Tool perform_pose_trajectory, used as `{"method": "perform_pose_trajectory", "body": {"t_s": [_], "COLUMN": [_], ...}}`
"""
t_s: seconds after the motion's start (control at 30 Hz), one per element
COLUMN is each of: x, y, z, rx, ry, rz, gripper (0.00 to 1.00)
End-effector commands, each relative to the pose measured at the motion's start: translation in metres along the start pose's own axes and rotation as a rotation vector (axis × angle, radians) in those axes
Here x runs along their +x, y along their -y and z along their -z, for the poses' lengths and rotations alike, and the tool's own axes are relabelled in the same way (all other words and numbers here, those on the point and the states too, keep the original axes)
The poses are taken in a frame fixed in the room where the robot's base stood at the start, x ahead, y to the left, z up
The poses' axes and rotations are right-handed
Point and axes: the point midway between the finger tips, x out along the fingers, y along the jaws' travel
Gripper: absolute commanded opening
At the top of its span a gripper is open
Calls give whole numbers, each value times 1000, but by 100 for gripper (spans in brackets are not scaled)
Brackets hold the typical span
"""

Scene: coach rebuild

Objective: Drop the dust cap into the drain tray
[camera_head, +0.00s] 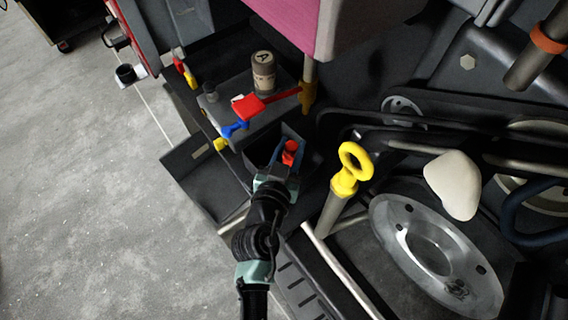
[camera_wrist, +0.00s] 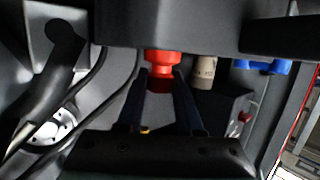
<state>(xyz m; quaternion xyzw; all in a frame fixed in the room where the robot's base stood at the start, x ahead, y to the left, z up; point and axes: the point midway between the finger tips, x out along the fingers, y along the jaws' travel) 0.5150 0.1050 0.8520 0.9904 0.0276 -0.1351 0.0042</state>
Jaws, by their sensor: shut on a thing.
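The dust cap appears to be the small red piece (camera_head: 290,150) between my fingertips; it also shows in the wrist view (camera_wrist: 160,62). My gripper (camera_head: 287,160) is shut on it, and the fingers show on both sides of it in the wrist view (camera_wrist: 160,80). In the head view the cap appears over or in front of a dark open-topped box (camera_head: 313,158). A dark shallow tray (camera_head: 188,178) with a pale label lies to the left. I cannot tell which of these is the drain tray, nor the cap's height above the box.
A grey block (camera_head: 235,97) behind bears a brown bottle marked A (camera_head: 263,72), a red-handled piece (camera_head: 250,106) and a blue piece (camera_head: 235,130). A yellow ring handle (camera_head: 350,175) stands close right of my gripper. A metal disc (camera_head: 425,245) lies farther right. Grey floor is open at left.

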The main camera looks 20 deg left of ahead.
Motion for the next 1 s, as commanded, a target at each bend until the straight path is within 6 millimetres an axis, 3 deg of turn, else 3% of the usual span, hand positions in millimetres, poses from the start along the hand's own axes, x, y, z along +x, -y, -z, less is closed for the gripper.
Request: {"method": "perform_pose_trajectory", "body": {"t_s": [0.13,0.17,0.33,0.73,1.0], "x": [0,0,0,-6,-49], "y": [0,0,0,0,0], "z": [1,1,1,0,-2], "rx": [0,0,0,0,1], "ry": [-1,-1,-1,0,2], "rz": [0,0,0,0,0], "gripper": [0,40,70,70,70]}}
